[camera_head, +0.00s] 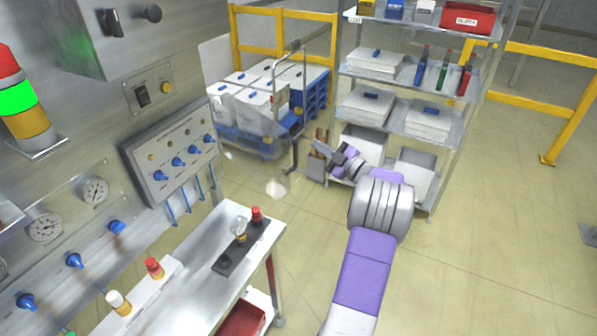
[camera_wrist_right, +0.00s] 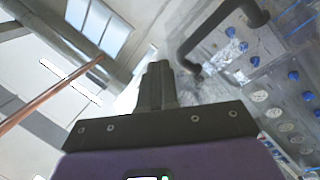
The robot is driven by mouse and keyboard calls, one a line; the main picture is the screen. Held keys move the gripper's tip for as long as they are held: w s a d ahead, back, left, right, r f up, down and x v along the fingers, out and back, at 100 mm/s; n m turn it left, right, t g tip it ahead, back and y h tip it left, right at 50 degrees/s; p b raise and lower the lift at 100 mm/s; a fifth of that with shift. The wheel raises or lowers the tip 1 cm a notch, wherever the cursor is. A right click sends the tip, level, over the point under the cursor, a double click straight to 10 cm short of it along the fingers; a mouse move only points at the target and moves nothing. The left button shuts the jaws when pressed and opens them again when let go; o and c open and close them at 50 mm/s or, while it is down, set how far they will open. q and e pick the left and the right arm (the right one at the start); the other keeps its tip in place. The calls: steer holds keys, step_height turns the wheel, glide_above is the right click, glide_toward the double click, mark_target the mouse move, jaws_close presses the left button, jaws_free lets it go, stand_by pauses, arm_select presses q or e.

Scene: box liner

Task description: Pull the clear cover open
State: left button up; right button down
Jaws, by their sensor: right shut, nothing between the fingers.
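The clear cover (camera_head: 262,150) is a see-through panel on the machine at the left, faint in the head view in front of a cart. Its dark bent handle (camera_head: 296,130) runs down its right edge. In the right wrist view the cover (camera_wrist_right: 213,75) lies right of the fingers, with the dark handle (camera_wrist_right: 220,28) at upper right. My right gripper (camera_head: 319,150) is just right of the handle's lower end; its fingers (camera_wrist_right: 157,68) are shut and empty. A gap shows between fingertips and handle; I cannot tell its depth. My left gripper is out of view.
A steel bench (camera_head: 192,285) with small bottles is at lower left. A cart with white bundles (camera_head: 250,105) and a loaded shelf rack (camera_head: 455,85) stand behind my right arm. Yellow railings (camera_head: 562,118) lie beyond.

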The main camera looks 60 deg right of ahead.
steer(key=s+a+f+n+g+h+b, duration=0.35)
steer(key=a+f+n+h, duration=0.2)
steer(key=a, duration=0.35)
steer(key=x, duration=0.9)
steer(key=shift+d+m, duration=0.25)
steer(key=shift+m, duration=0.1)
steer(key=shift+w+t, duration=0.1)
steer(key=shift+t, duration=0.15)
